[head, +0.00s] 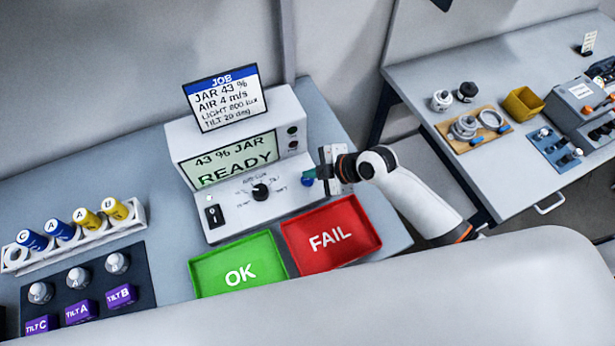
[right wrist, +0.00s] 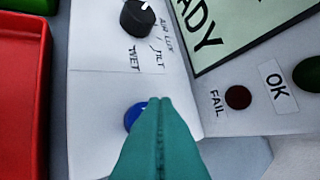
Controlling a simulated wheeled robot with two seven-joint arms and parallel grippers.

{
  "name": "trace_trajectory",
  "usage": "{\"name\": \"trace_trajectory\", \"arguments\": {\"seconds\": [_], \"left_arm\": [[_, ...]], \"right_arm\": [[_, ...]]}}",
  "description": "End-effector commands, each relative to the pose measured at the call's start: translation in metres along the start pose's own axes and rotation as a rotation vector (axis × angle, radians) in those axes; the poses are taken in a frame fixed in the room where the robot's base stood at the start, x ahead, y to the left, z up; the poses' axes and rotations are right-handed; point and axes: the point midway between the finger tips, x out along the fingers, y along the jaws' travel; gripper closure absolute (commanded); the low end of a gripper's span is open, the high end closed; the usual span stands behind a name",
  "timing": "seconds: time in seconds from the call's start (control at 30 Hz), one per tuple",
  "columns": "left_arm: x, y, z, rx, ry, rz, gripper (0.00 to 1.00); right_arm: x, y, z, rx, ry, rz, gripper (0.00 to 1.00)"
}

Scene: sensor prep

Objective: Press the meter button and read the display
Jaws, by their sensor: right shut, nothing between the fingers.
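The meter (head: 225,215) is a pale box on the bench. Its green-lit display (head: 232,160) reads "43 % JAR" and "READY". The blue meter button (head: 308,181) is at the right of its sloped panel. It also shows in the right wrist view (right wrist: 131,116), partly hidden behind my fingers. My right gripper (head: 316,173) has teal fingers, shut and empty. Its tips (right wrist: 160,99) are at the button; I cannot tell whether they touch it. A black dial (head: 260,192) is left of the button. My left gripper is out of view.
A job card (head: 222,100) stands on the meter. The green OK tray (head: 215,262) and red FAIL tray (head: 350,215) lie in front. A rack (head: 130,225) of coloured-cap tubes and TILT blocks (head: 80,311) are left. The FAIL lamp (right wrist: 238,97) and OK lamp (right wrist: 309,74) look dark.

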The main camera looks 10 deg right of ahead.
Motion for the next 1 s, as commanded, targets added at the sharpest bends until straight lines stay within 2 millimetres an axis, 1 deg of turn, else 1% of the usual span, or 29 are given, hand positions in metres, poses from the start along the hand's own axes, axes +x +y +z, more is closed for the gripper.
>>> {"name": "trace_trajectory", "arguments": {"seconds": [0.37,1.0], "left_arm": [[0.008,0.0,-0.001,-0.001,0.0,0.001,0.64],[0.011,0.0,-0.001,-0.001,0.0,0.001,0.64]], "right_arm": [[0.006,0.005,-0.005,0.0,0.001,0.001,1.0],[0.008,0.006,-0.006,0.0,0.0,0.0,1.0]]}}
